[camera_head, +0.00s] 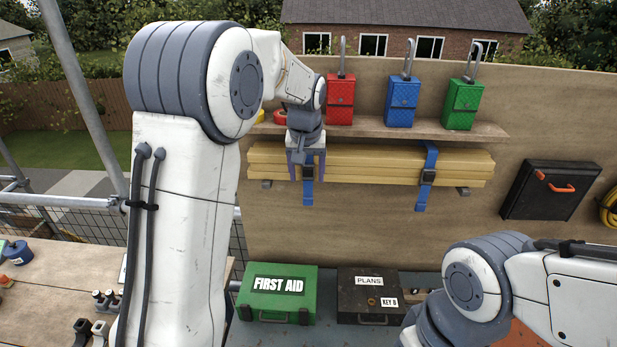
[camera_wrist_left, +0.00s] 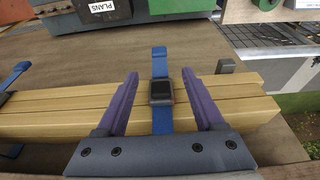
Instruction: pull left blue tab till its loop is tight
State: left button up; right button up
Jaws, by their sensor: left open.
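A bundle of yellow timber battens (camera_head: 370,164) lies along the board below the shelf, with two blue straps around it. The left strap's blue tab (camera_head: 308,194) hangs below its dark buckle. In the left wrist view the tab (camera_wrist_left: 159,57) and the dark buckle (camera_wrist_left: 161,92) lie between my open fingers, apart from both. My left gripper (camera_head: 308,175) points at the left strap and holds nothing. The right strap's tab (camera_head: 422,199) hangs below its own buckle. How tight the left loop is, I cannot tell. My right gripper is out of view.
Red (camera_head: 340,100), blue (camera_head: 402,103) and green (camera_head: 462,106) padlock-shaped boxes stand on the shelf (camera_head: 375,127) above the battens. A green first aid box (camera_head: 277,293) and a dark plans box (camera_head: 370,296) stand below. A black case (camera_head: 551,190) is on the board at right.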

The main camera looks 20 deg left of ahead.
aim_at(308, 197)
pick_arm(q)
jog(key=p+x, duration=0.3)
jog(key=x, duration=0.5)
jog(key=shift+d, duration=0.1)
jog(key=shift+f, duration=0.3)
grip_shut()
